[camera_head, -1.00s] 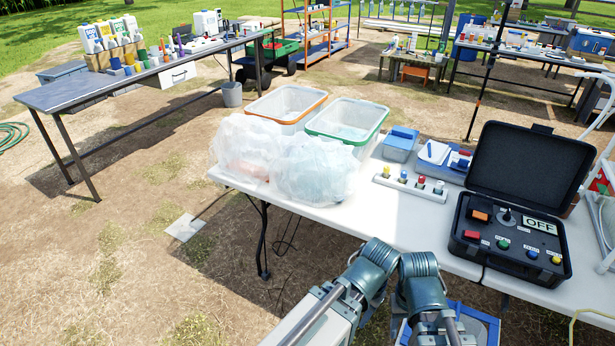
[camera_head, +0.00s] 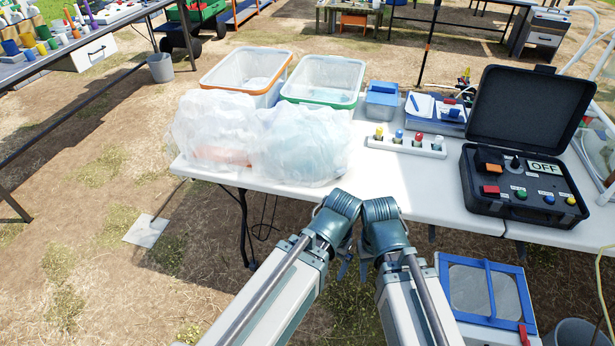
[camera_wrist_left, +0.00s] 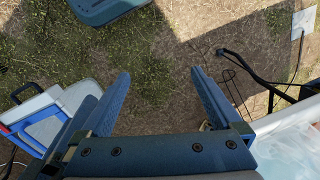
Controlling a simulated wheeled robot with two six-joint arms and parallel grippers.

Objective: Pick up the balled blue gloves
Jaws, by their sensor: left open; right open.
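I cannot make out balled blue gloves for certain in either view. Two clear plastic bags stand at the table's left front: the left bag (camera_head: 213,135) shows something orange-red low inside, and the right bag (camera_head: 302,145) has a pale blue tint. What lies in them is blurred by the plastic. My left gripper (camera_wrist_left: 158,92) is open and empty in the left wrist view, pointing down over grass and dirt. My right gripper (camera_head: 365,268) hangs in front of the table's near edge, small and partly hidden by its arm; it is open, and I see nothing in it.
The white table (camera_head: 400,185) holds an orange-rimmed tub (camera_head: 222,86), a green-rimmed tub (camera_head: 318,98), a blue-lidded box (camera_head: 382,100), a strip of coloured bulbs (camera_head: 405,147) and an open black control case (camera_head: 522,190). A blue-framed box (camera_head: 485,292) stands on the ground at right.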

